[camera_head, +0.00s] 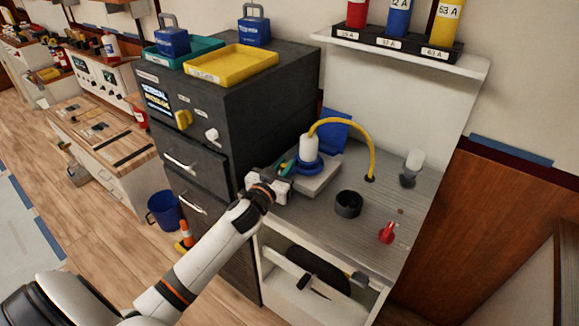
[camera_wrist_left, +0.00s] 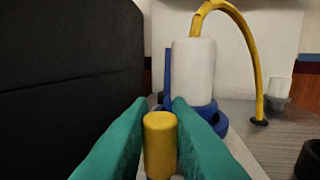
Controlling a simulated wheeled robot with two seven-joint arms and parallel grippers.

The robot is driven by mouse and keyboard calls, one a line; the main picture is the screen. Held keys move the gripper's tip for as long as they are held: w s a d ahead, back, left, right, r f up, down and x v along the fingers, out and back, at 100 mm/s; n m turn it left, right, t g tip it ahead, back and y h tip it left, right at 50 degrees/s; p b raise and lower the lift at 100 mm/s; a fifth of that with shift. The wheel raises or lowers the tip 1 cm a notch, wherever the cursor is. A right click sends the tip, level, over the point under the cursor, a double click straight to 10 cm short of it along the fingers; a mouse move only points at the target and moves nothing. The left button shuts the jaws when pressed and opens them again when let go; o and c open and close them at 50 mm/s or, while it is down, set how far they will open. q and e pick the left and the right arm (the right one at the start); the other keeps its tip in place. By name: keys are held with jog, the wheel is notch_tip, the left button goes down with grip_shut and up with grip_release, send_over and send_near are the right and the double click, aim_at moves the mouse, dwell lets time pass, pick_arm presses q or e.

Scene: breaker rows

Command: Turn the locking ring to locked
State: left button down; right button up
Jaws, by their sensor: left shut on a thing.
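The locking ring (camera_head: 310,166) is a blue collar around the base of an upright white plug (camera_head: 308,147). A yellow cable (camera_head: 366,137) arches from the plug's top down to the bench. The ring (camera_wrist_left: 218,122) and plug (camera_wrist_left: 194,72) also show in the left wrist view. My left gripper (camera_head: 289,168) is at the ring's left side. In the left wrist view its teal fingers are shut on a yellow peg (camera_wrist_left: 160,145) in front of the ring. Where the peg joins the ring is hidden. My right gripper is not in view.
A dark cabinet (camera_head: 260,95) stands close to the left of my gripper. On the grey bench (camera_head: 345,228) are a black cup (camera_head: 348,204), a red part (camera_head: 387,233) and a grey-and-white part (camera_head: 411,168). A shelf (camera_head: 460,64) with coloured cylinders hangs above.

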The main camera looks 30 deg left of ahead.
pick_arm(q)
jog(key=shift+w+a, duration=0.25)
jog(key=shift+a, duration=0.3)
jog(key=shift+w+a, duration=0.25)
jog(key=shift+a, duration=0.25)
jog(key=c, duration=1.4)
grip_release()
jog(key=shift+w, duration=0.1)
jog(key=shift+o, duration=0.2)
jog(key=s+d, duration=0.1)
jog(key=s, duration=1.1)
jog(key=shift+b, duration=0.35)
